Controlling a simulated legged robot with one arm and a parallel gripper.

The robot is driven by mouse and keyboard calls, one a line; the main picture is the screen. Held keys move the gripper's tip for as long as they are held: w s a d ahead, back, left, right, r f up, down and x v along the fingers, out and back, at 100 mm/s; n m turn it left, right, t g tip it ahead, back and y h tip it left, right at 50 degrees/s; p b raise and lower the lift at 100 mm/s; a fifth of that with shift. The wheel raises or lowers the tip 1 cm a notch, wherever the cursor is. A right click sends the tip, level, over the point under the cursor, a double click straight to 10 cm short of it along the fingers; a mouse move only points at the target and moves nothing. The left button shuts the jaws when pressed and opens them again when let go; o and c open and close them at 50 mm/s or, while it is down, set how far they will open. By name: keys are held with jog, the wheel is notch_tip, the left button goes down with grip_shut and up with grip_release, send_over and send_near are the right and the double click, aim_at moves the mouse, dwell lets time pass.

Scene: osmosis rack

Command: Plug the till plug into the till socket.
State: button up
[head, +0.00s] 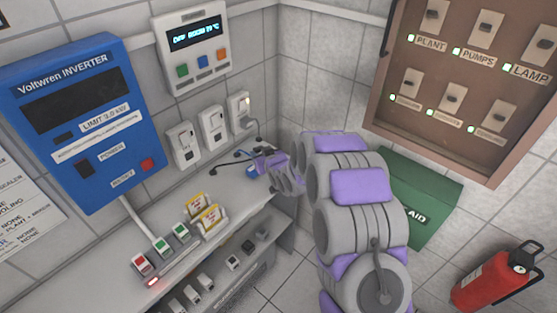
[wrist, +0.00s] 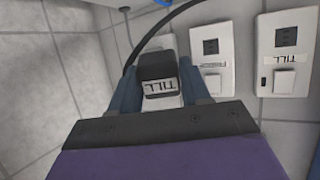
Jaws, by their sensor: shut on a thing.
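My gripper (wrist: 160,90) is shut on a black plug, the till plug (wrist: 155,68), whose white label reads TILL upside down in the wrist view. A black cable curves up from it. In the head view my gripper (head: 262,166) is below and right of the wall sockets; the plug is not clear there. In the wrist view the till socket (wrist: 285,45), a white plate with an upside-down TILL label, is at the far right, apart from the plug. In the head view this seems to be the leftmost socket (head: 184,145), its label unreadable.
Dark cables lie near my gripper. Below is a shelf (head: 150,205) with yellow-labelled items (head: 208,217). A blue inverter (head: 75,120) hangs left.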

jog(key=a+n+y, duration=0.2)
jog(key=a+y, duration=0.2)
jog(key=a, duration=0.6)
jog(key=n+y+b, duration=0.2)
jog(key=n+y, duration=0.1)
jog(key=y, duration=0.1)
send_near(189, 156)
jog(key=shift+d+r, duration=0.1)
jog(key=shift+r, duration=0.1)
jog(key=shift+w, duration=0.1)
jog(key=shift+b+x, duration=0.6)
jog(key=shift+x, duration=2.15)
jog(key=shift+f, duration=0.15)
jog(key=shift+p, duration=0.4)
jog(key=shift+w+a, duration=0.35)
jog(key=shift+a, duration=0.1)
